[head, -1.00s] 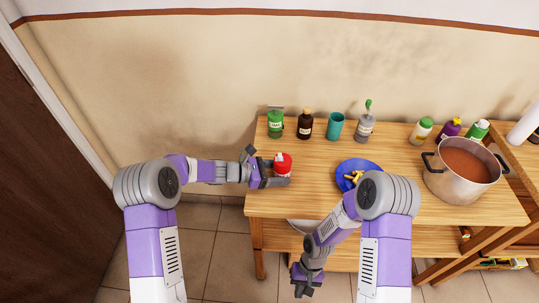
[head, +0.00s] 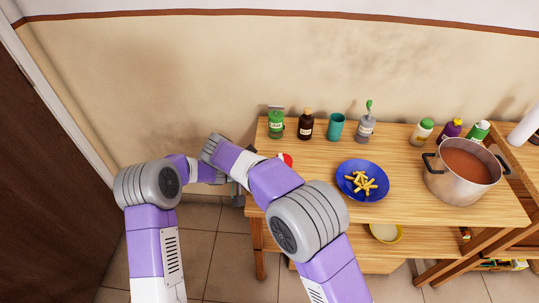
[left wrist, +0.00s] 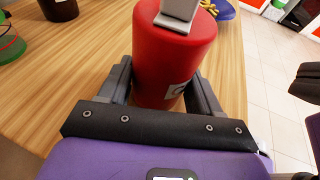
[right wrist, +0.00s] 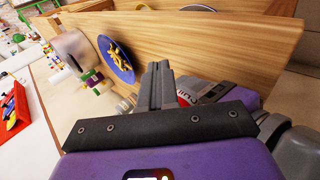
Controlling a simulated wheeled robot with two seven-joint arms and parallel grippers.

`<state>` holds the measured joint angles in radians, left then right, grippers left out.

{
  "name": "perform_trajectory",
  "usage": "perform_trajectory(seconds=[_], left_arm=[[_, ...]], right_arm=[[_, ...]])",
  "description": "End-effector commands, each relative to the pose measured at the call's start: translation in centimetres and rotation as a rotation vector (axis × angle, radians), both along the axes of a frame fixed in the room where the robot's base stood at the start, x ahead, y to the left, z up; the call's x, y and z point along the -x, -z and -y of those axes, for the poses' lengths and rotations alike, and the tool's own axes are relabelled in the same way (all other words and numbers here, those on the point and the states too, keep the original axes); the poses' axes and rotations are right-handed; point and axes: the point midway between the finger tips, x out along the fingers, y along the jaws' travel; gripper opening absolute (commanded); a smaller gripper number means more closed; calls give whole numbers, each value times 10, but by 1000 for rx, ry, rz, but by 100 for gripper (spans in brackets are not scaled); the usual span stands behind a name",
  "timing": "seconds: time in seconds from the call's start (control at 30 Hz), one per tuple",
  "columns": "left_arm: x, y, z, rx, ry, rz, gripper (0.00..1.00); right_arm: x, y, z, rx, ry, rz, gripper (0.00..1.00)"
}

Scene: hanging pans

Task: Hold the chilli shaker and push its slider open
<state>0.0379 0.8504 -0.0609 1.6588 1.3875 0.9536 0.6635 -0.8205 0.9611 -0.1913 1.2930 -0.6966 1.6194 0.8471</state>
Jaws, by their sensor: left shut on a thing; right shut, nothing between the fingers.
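The red chilli shaker (left wrist: 170,60) stands between the fingers of my left gripper (left wrist: 160,95), which is shut on it, in the left wrist view. A grey slider piece (left wrist: 178,12) shows on its top; I cannot tell how far it is open. In the head view only a small red part of the shaker (head: 287,159) shows past my right arm. My right gripper (right wrist: 158,85) is shut and empty in the right wrist view. A red bit of the shaker (right wrist: 188,97) shows just behind its fingers; contact cannot be told.
A blue plate of fries (head: 362,180) is on the wooden table (head: 310,195), with a pot of red-brown soup (head: 465,165) to its right. A green shaker (head: 275,124), a dark bottle (head: 305,124) and a teal cup (head: 335,126) stand along the back.

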Motion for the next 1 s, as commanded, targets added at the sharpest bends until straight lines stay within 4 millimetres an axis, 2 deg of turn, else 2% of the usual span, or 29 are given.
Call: perform_trajectory(seconds=[0.03, 0.2, 0.37, 0.77, 0.87, 1.0], left_arm=[[0, 0, 0, 0, 0, 0, 32], [0, 0, 0, 0, 0, 0, 32], [0, 0, 0, 0, 1, 0, 32], [0, 0, 0, 0, 0, 0, 32], [0, 0, 0, 0, 0, 0, 32], [0, 0, 0, 0, 0, 0, 32]], right_arm=[[-13, -21, -16, -57, -19, 81, 0], [-40, -75, -52, -199, -64, 273, 0], [-49, -101, -66, -261, -80, 353, 0], [-51, -104, -67, -270, -84, 364, 0], [-54, -98, -64, -269, -84, 364, 0], [-61, -82, -54, -268, -81, 361, 0]])
